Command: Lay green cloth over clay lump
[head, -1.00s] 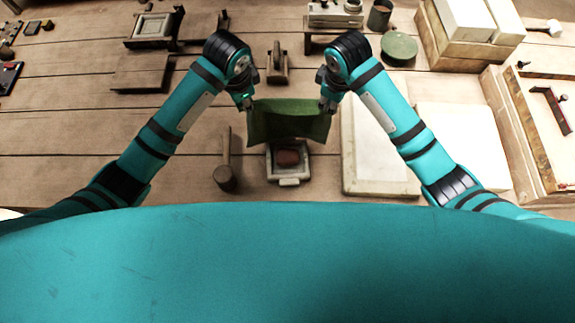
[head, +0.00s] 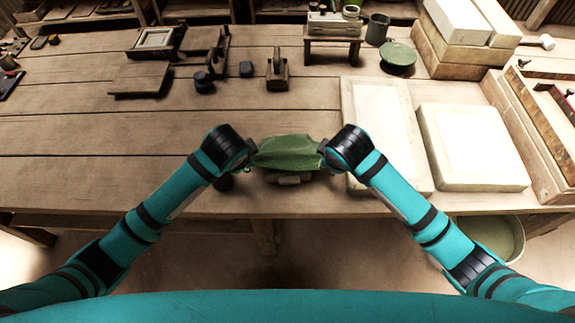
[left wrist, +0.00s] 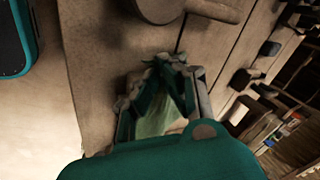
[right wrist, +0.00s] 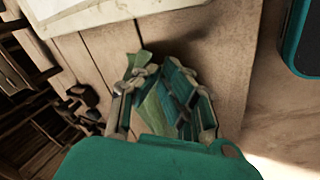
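The green cloth (head: 287,152) is stretched between my two grippers near the table's front edge. It bulges in the middle and hides the clay lump. Whether the cloth touches the lump is hidden.
A mallet (left wrist: 205,8) lies left of the cloth, mostly behind my left arm in the head view. Pale slabs (head: 382,125) (head: 470,150) lie to the right. A wooden block tool (head: 277,75) stands behind. The table between is clear.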

